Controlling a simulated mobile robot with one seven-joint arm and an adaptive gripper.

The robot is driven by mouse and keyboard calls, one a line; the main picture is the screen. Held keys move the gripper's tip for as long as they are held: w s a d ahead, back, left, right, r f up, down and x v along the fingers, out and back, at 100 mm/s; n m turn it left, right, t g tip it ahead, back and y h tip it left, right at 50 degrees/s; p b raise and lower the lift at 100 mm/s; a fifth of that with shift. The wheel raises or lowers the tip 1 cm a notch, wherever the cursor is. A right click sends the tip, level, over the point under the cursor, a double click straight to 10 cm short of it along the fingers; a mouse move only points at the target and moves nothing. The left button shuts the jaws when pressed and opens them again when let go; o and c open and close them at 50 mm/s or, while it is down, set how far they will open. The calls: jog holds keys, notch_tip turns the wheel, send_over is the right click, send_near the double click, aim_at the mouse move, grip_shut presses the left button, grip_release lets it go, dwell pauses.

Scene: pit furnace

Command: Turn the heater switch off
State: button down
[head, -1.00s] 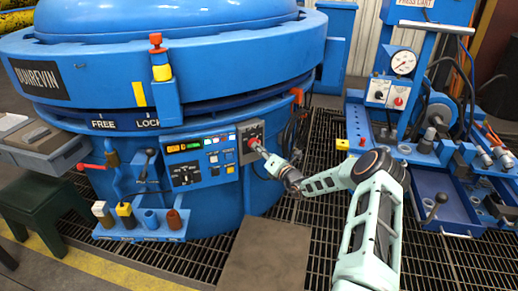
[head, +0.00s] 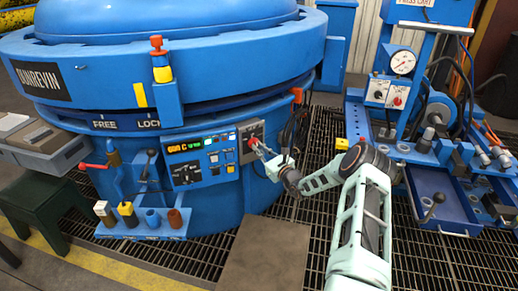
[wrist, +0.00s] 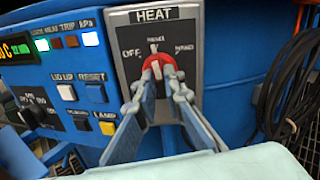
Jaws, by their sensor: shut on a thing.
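The heater switch is a red knob (wrist: 164,68) on a grey plate (wrist: 127,42) marked HEAT. OFF is printed at its left, HAND at its right, and another label above its middle. A white mark at the knob's top points roughly up at the middle label. My gripper (wrist: 159,82) is shut on the red knob, one finger on each side, in the wrist view. In the head view the knob (head: 252,142) shows at the panel's right end, with my gripper (head: 260,149) against it. The fingers hide the knob's lower part.
Left of the switch is a control panel (wrist: 60,70) with lit lamps, a display and buttons. Black cables (wrist: 295,85) hang to the right. A blue press bench (head: 420,155) stands farther right.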

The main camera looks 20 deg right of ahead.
jog(key=shift+n+b, duration=0.5)
jog(key=shift+n, duration=3.5)
jog(key=c, duration=2)
grip_release()
jog(key=v, duration=1.2)
